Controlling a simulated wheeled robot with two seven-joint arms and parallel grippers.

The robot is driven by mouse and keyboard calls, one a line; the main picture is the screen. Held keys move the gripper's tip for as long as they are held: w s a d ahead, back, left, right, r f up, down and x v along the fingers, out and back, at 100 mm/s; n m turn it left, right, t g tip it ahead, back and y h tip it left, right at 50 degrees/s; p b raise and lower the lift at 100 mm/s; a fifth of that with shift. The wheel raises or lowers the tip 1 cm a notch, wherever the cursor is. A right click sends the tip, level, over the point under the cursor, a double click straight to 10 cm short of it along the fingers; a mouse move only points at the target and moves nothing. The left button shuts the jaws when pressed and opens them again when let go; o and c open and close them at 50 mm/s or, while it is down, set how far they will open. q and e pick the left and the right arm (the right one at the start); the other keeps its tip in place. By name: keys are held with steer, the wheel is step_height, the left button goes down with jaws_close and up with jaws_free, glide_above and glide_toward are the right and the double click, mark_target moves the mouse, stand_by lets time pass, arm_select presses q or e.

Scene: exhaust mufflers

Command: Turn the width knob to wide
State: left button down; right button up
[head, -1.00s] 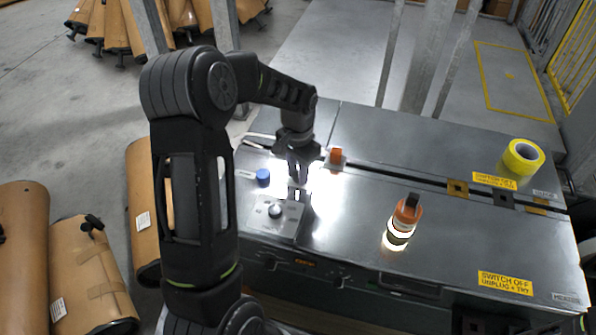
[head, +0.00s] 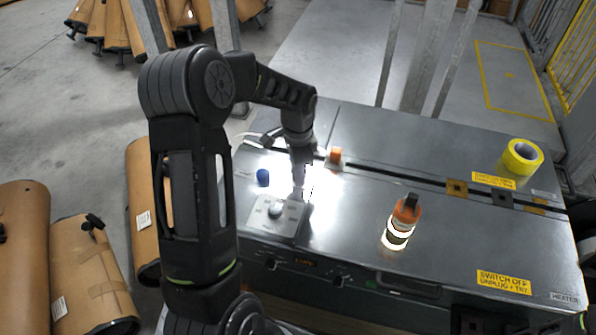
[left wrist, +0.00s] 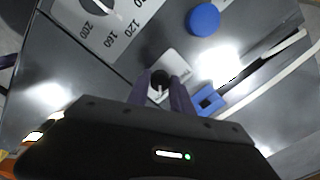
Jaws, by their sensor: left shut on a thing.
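The width knob (left wrist: 159,79) is a small black knob with a pale pointer mark, on a small white plate (left wrist: 178,66) in the left wrist view. My left gripper (left wrist: 163,88) has its two fingers on either side of it and is shut on it. In the head view my left gripper (head: 299,192) reaches down to the bench top just right of the dial panel, and its fingers and the glare hide the knob. I cannot read any wide or narrow marking. My right gripper is not in view.
A dial panel (head: 262,222) with a larger round knob is close beside the gripper. A blue cap (head: 263,177), an orange block (head: 336,155), an orange-topped bottle (head: 406,212) and yellow tape (head: 522,157) stand on the metal bench (head: 360,150). Brown mufflers (head: 92,275) lie left.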

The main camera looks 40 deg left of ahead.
arm_select(q)
steer(key=c, duration=1.1)
jaws_free()
steer(key=shift+c, duration=0.2)
step_height(320, 180, up, 8)
steer(key=shift+f, duration=0.1)
